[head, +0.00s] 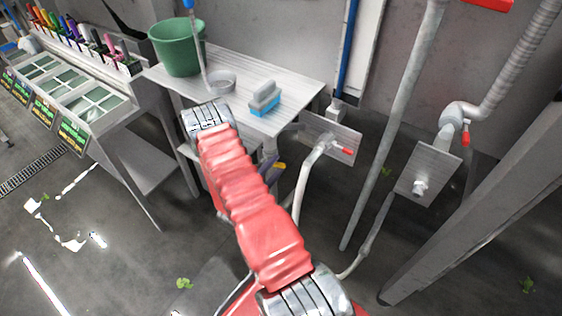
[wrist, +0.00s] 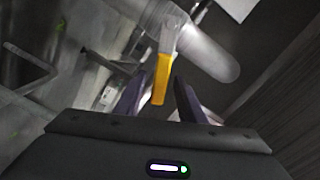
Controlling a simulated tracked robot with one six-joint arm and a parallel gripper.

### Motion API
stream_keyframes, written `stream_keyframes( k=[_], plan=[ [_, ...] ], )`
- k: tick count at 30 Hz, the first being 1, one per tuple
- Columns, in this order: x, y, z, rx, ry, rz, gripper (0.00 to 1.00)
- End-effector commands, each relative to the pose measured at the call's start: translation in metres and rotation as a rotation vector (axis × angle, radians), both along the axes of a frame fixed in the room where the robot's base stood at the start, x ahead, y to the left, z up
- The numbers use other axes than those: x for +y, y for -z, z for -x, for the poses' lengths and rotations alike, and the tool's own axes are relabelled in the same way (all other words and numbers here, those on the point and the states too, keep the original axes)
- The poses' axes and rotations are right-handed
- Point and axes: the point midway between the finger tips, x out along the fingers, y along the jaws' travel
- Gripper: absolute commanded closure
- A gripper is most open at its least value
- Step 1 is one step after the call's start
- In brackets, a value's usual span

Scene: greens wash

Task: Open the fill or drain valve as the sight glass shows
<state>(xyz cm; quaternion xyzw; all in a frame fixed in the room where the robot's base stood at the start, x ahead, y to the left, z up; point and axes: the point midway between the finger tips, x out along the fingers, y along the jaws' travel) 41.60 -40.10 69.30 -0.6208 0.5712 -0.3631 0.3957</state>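A yellow valve lever (wrist: 161,78) on a grey stem hangs beside a thick pale pipe (wrist: 205,52) in the wrist view. My gripper (wrist: 160,88) has its two dark purple fingers apart, one on each side of the lever, with gaps showing; whether either touches it is unclear. In the head view my gripper (head: 272,173) is partly hidden by my red arm, below the table's right end; a bit of yellow (head: 280,166) shows there. Red-handled valves (head: 343,150) (head: 466,135) sit on pipes to the right. A vertical blue tube (head: 347,50) stands on the wall; no level is readable.
A slanted pipe (head: 396,120) and a thick post (head: 490,180) stand right. The floor at front left is mostly clear.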

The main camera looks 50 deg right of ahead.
Motion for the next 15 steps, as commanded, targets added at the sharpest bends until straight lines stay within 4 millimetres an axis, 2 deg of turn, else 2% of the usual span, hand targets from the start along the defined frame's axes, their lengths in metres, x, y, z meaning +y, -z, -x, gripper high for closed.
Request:
stream_keyframes(
  k=[3,15],
  plan=[
    [0.019,0.0,0.0,0.002,-0.003,0.0,0.64],
    [0.071,0.001,0.005,0.002,-0.002,0.0,0.64]
  ],
)
